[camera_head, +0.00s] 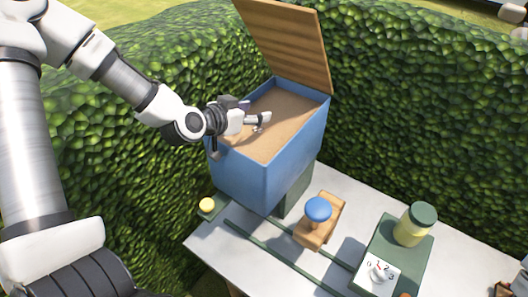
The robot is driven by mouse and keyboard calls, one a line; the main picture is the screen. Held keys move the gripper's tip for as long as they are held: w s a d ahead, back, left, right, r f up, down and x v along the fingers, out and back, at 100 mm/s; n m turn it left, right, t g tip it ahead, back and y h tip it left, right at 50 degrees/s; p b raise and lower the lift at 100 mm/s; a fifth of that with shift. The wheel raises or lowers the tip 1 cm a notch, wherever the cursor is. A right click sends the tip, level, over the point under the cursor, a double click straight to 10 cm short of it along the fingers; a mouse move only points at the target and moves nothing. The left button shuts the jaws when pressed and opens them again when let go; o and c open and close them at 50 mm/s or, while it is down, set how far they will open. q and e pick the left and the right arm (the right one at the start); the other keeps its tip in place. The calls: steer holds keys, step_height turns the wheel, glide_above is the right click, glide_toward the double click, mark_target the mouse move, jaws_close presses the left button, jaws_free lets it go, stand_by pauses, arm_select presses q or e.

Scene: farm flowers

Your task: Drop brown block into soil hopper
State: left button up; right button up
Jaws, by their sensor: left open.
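The blue soil hopper (243,175) stands at the back of the table, its wooden lid (290,45) raised. Brown soil (270,135) fills its inside nearly to the rim. My left gripper (262,122) reaches in from the left over the hopper's opening. It is open, with its fingers above or close to the soil; I cannot tell if they touch it. I see nothing between its fingers. I cannot make out a separate brown block; it may be hidden or blend with the soil.
A wooden piece with a blue knob (318,209) sits by dark green rails on the white table (340,185). To its right is a green box with a numbered dial (379,273) and a green-lidded yellow jar (413,228). Hedges (420,90) close in behind and left.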

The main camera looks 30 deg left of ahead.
arm_select(q)
step_height(320, 180, up, 9)
steer(key=shift+s, duration=0.1)
stand_by(0.3)
steer(key=shift+f, duration=0.1)
